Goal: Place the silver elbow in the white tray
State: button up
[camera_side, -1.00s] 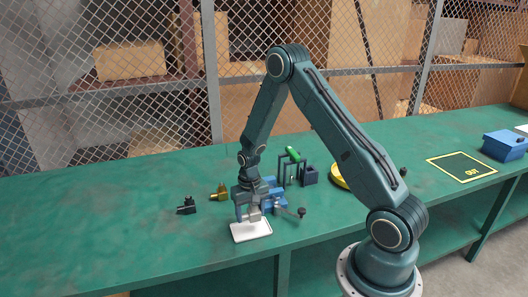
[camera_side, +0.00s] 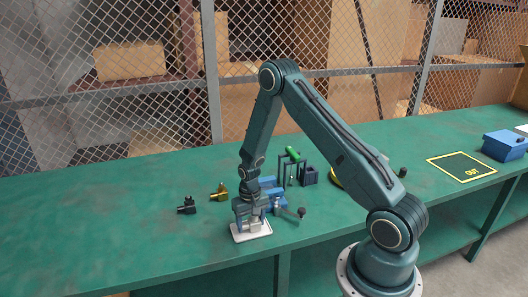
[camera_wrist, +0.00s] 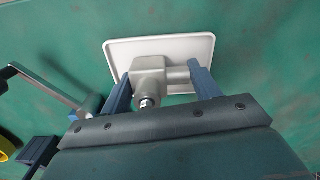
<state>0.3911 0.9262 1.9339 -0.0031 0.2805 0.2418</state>
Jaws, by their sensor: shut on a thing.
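My gripper (camera_side: 254,222) is shut on the silver elbow (camera_wrist: 149,80), which sits between the two blue fingers in the wrist view (camera_wrist: 160,85). The elbow (camera_side: 256,225) also shows low over the white tray in the side view. The white tray (camera_side: 238,236) lies near the front edge of the bench, and its rim (camera_wrist: 160,42) shows behind the elbow in the wrist view. Whether the elbow touches the tray floor I cannot tell.
A blue vise (camera_side: 270,196) with a grey handle stands close behind the gripper. A black fitting (camera_side: 187,206) and a brass fitting (camera_side: 219,191) lie to the left. A green-topped stand (camera_side: 292,168) is behind. The bench is clear at far left.

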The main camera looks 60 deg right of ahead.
aim_at(251, 221)
jog(key=shift+f, duration=0.1)
jog(key=o, duration=1.2)
notch_tip(251, 221, up, 12)
jog(key=shift+f, duration=0.1)
jog(key=shift+r, duration=0.25)
dwell(0.4)
